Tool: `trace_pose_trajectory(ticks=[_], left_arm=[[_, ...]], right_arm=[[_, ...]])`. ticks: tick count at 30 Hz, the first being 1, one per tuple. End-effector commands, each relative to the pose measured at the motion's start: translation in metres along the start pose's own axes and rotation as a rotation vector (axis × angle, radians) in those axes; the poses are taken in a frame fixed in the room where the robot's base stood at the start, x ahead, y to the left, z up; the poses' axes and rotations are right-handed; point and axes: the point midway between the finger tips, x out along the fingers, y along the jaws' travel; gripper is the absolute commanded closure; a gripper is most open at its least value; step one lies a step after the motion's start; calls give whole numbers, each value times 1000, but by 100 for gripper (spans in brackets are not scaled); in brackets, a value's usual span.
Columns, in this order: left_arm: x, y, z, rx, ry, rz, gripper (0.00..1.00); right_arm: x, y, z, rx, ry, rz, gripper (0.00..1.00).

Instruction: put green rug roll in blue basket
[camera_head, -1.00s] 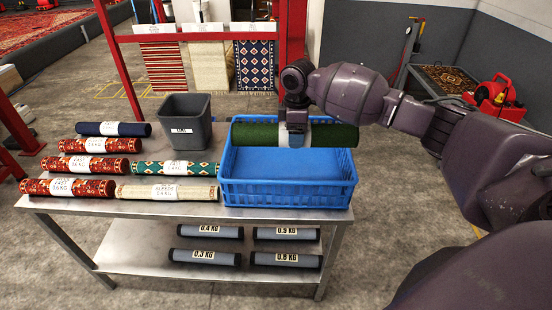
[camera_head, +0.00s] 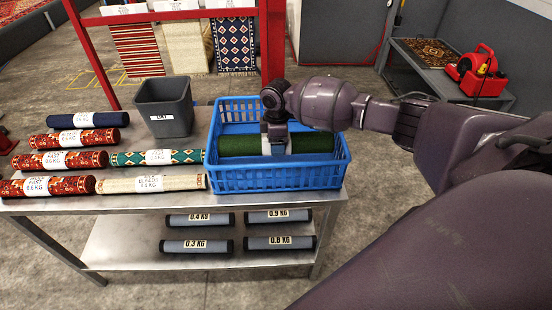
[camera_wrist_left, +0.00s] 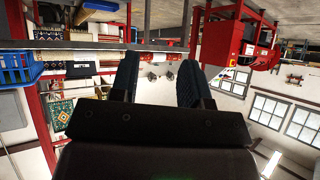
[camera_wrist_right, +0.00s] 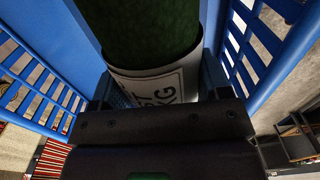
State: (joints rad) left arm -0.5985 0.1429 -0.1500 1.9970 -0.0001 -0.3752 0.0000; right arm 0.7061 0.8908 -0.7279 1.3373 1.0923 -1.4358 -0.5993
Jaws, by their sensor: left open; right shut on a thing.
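The green rug roll (camera_head: 240,145) has a white label around its middle and lies level inside the blue basket (camera_head: 275,180), below its rim. My right gripper (camera_head: 275,143) is shut on the roll at the label. In the right wrist view the roll (camera_wrist_right: 150,28) runs up from my fingers, with the basket walls (camera_wrist_right: 235,60) on both sides. Whether the roll touches the basket floor cannot be told. My left gripper (camera_wrist_left: 157,85) is open and empty, away from the table; it does not show in the head view.
The steel table (camera_head: 130,205) also holds several labelled rug rolls left of the basket and a dark grey bin (camera_head: 165,108) behind them. Several grey weight rolls (camera_head: 197,246) lie on the lower shelf. A red rack (camera_head: 271,45) stands behind.

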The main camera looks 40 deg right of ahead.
Motion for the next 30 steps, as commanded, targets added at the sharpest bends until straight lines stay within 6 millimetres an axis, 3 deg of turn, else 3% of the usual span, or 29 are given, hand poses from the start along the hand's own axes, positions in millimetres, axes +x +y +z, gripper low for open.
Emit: trace_pose_trajectory(ticks=[3, 8, 20, 30], left_arm=[[3, 1, -6, 2, 14, 2, 57], [5, 1, -10, 3, 22, 4, 57], [7, 2, 5, 4, 0, 4, 57], [6, 2, 0, 4, 9, 4, 57]], right_arm=[[17, 0, 0, 0, 0, 0, 73], [24, 1, 0, 0, 2, 2, 73], [66, 1, 0, 0, 0, 1, 73], [68, 1, 0, 0, 1, 3, 73]])
